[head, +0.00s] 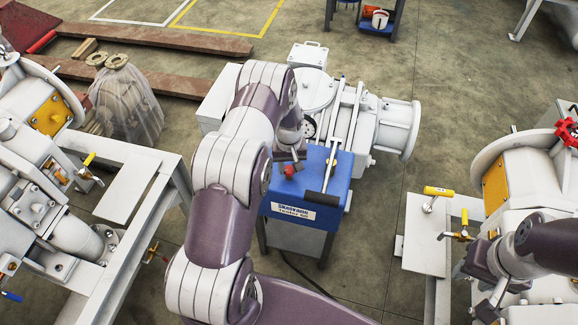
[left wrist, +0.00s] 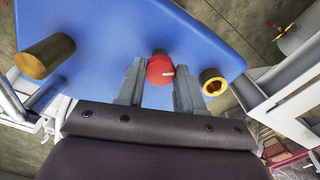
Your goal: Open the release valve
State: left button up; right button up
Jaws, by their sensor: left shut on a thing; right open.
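A red knob (left wrist: 160,70) with a white mark stands on the blue machine top (left wrist: 100,50). In the left wrist view my left gripper (left wrist: 158,92) has one finger on each side of the knob and is shut on it. In the head view the red knob (head: 290,170) shows on the blue box (head: 310,200), next to my left gripper (head: 291,158), which my arm partly hides. My right gripper (head: 487,308) is low at the right edge area of the head view, open, with its fingertips hard to make out.
A lever with a black grip (head: 322,198) lies across the blue box. Brass fittings (left wrist: 212,82) flank the knob. A white frame with a yellow-handled valve (head: 88,160) stands at left. A yellow handle (head: 438,191) stands at right. Open floor (head: 440,100) lies behind.

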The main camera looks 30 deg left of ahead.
aim_at(289, 169)
pick_arm(q)
jog(key=n, duration=0.6)
jog(key=shift+b, duration=0.3)
jog(key=n, duration=0.5)
jog(key=shift+w+n, duration=0.1)
jog(key=shift+n, duration=0.3)
jog(key=shift+r, duration=0.1)
jog(key=o, duration=1)
jog(key=shift+o, duration=0.2)
notch_tip(289, 169, up, 13)
jog(key=shift+f, duration=0.2)
